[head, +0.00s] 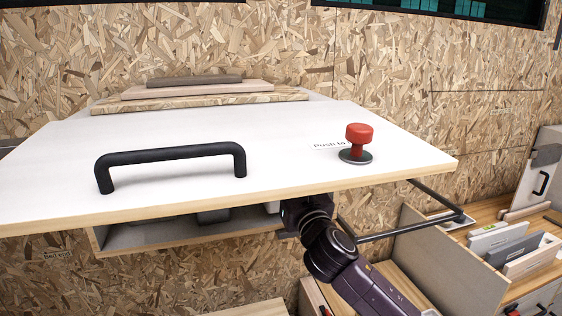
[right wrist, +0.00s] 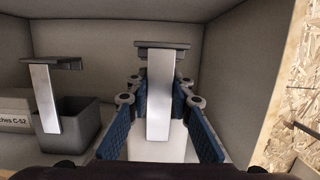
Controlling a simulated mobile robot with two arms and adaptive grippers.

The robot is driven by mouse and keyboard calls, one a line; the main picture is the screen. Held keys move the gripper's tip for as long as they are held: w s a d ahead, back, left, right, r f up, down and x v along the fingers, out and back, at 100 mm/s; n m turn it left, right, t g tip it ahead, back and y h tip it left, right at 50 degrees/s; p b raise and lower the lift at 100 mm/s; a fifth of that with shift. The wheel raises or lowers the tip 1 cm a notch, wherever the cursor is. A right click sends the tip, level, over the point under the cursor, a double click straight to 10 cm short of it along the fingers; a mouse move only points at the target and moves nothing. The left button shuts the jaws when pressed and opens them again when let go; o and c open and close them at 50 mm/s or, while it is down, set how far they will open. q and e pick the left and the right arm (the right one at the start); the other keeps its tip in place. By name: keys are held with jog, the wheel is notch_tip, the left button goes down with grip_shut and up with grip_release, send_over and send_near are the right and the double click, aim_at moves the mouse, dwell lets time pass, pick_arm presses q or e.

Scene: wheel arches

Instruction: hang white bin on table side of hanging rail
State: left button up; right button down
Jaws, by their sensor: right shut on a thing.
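The white bin (right wrist: 150,150) is in the right wrist view, inside a grey-walled compartment, with an upright metal strip (right wrist: 158,95) topped by a dark flat piece. My right gripper (right wrist: 158,82) has its blue-padded fingers on either side of this strip and is shut on the bin. In the head view my right arm (head: 345,270) reaches under the white panel, and the fingers are hidden. A small white patch beside the wrist may be the bin. I cannot identify the hanging rail for certain; a black bar (head: 410,228) runs right of my wrist. My left gripper is not in view.
A grey bin (right wrist: 80,120) with a similar strip stands left of the white bin, by a labelled box (right wrist: 14,110). The white panel (head: 280,160) above carries a black handle (head: 170,155) and a red button (head: 358,138). A wooden bench (head: 540,225) is at right.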

jog(key=r+p+v, duration=0.2)
jog(key=p+v, duration=0.1)
jog(key=v, duration=1)
jog(key=shift+s+r, duration=0.3)
jog(key=s+d+f+m+h+b, duration=0.1)
jog(key=s+d+f+h+b, duration=0.15)
jog(key=f, duration=0.45)
jog(key=s+d+f+m+t+h+b, duration=0.1)
jog(key=s+d+f+b, duration=0.1)
jog(key=d+f, duration=0.3)
jog(key=s+d+f+m+h+b, duration=0.1)
jog(key=s+d+f+h+b, duration=0.15)
jog(key=f, duration=0.55)
jog(key=s+d+f+b, duration=0.2)
jog(key=s+f+b, duration=0.1)
jog(key=s+f, duration=0.3)
jog(key=s+d+f+b, duration=0.3)
jog(key=s+f, duration=0.4)
jog(key=s, duration=0.3)
jog(key=shift+s+d+f+m+h+b, duration=0.3)
jog(key=shift+s+d+m+b, duration=0.1)
jog(key=shift+b, duration=0.1)
